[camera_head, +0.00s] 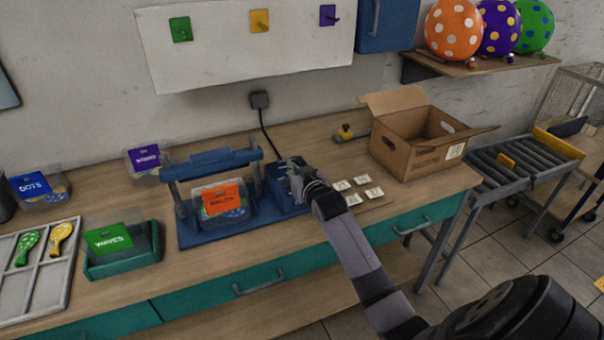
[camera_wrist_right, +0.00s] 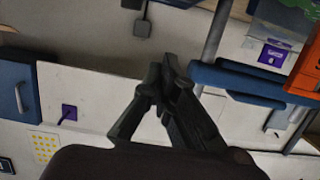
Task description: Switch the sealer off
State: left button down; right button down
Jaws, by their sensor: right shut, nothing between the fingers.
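The blue sealer (camera_head: 187,236) stands on the workbench, with a raised horizontal bar (camera_head: 212,163) over its base and a blue control box (camera_head: 276,190) on its right. A clear bag with an orange label (camera_head: 221,197) sits in the sealer under the bar. My right gripper (camera_head: 292,168) is shut and empty, at the top of the control box; it covers part of the box, so I cannot make out the switch or whether they touch. The wrist view shows the closed fingers (camera_wrist_right: 166,72) beside the sealer's blue bar (camera_wrist_right: 238,80). My left gripper is out of view.
A black cord runs from the wall plug (camera_head: 259,100) to the control box. White cards (camera_head: 352,199) lie right of the box, before an open cardboard box (camera_head: 405,152). Green (camera_head: 108,238) and purple-labelled bins (camera_head: 147,156) stand left of the sealer.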

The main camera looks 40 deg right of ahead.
jog(key=r+b+v, duration=0.1)
jog(key=v, duration=0.5)
dwell(0.6)
jog(key=s+a+f+n+g+y, duration=0.25)
jog(key=s+a+f+g, duration=0.35)
jog(key=s+a+f, duration=0.7)
jog(key=s+a+f+n+g+y, duration=0.1)
jog(key=s+a+f+g, duration=0.2)
jog(key=s, duration=0.8)
jog(key=s+a+n+g, duration=0.1)
jog(key=s+a+g, duration=0.3)
jog(key=s, duration=0.6)
notch_tip(320, 180, down, 25)
jog(key=s+d+f+g+b, duration=0.1)
jog(key=s+d+f, duration=0.1)
jog(key=s+f, duration=1.6)
jog(key=shift+d+f, duration=0.3)
jog(key=shift+f, duration=0.25)
